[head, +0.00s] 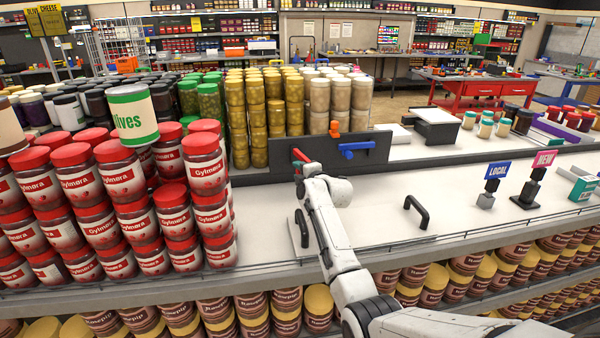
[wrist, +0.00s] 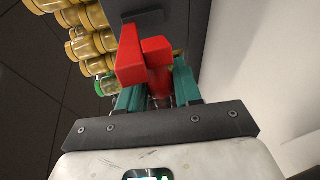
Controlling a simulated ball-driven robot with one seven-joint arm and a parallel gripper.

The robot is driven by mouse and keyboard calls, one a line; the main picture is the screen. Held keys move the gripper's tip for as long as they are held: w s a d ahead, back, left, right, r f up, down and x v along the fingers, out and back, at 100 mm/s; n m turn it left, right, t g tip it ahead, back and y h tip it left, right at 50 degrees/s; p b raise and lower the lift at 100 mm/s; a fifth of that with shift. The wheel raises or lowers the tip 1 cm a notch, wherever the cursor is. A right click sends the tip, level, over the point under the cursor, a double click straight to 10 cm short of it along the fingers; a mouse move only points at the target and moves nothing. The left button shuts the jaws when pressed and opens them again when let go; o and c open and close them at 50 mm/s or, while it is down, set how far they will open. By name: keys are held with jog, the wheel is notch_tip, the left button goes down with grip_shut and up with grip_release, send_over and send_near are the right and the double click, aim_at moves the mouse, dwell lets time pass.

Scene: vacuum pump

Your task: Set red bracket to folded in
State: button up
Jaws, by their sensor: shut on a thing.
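The red bracket (head: 299,156) is at the left part of the dark upright panel (head: 375,152) on the shelf. In the wrist view the red bracket (wrist: 131,57) is a long bar with a shorter block and a rounded part beside it. My gripper (wrist: 158,88) has teal fingers on both sides of the red rounded part and is shut on it. In the head view my gripper (head: 299,172) is at the panel's left end, mostly hidden by my arm.
A blue bracket (head: 356,148) and an orange piece (head: 334,129) are on the same panel. Red-lidded jars (head: 120,180) are stacked at left, with yellow jars (head: 255,105) behind. Black handles (head: 417,211) stand on the white counter.

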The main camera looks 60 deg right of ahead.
grip_shut()
jog(key=shift+f+b, duration=0.15)
jog(key=shift+b, duration=0.15)
